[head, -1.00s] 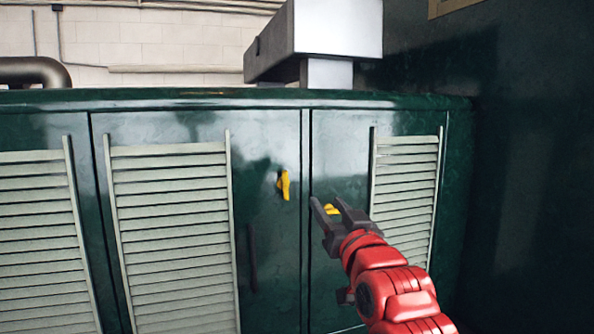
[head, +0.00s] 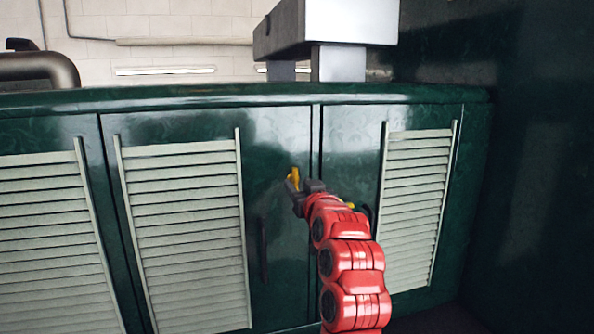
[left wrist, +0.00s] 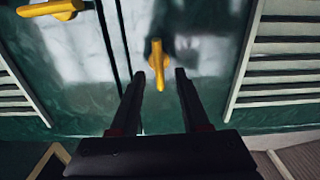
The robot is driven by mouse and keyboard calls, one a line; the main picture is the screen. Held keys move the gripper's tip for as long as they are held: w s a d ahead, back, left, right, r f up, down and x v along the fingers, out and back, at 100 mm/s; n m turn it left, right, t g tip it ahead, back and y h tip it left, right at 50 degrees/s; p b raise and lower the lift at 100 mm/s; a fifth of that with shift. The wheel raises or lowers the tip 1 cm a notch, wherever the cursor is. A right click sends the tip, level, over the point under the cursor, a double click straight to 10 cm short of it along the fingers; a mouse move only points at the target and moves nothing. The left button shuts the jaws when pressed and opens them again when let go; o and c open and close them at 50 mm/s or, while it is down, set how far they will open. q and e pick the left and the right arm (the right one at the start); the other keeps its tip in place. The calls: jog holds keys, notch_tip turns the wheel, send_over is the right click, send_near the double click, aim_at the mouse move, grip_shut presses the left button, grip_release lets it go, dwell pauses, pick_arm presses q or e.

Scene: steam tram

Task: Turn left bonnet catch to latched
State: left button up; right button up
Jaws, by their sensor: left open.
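The left bonnet catch (head: 293,177) is a small yellow lever on the dark green door, near its right edge. It stands upright. My left gripper (head: 298,192) is open in front of it and hides its lower part in the head view. In the left wrist view the yellow catch (left wrist: 156,58) lies between the two open fingertips, with a gap on each side. Whether the fingers reach around it in depth is hard to tell. A second yellow catch (left wrist: 50,8) lies crosswise on the neighbouring door; my arm partly hides it in the head view. My right gripper is not in view.
Pale louvre panels (head: 185,230) flank the catches on the green casing. A dark vertical handle (head: 263,248) sits below the left catch. A grey metal box (head: 330,30) stands above the casing, and a dark wall (head: 540,180) closes the right side.

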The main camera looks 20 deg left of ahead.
pick_arm(q)
jog(key=shift+p+x, duration=0.35)
jog(key=shift+x, duration=1.05)
jog(key=shift+d, duration=0.1)
grip_shut()
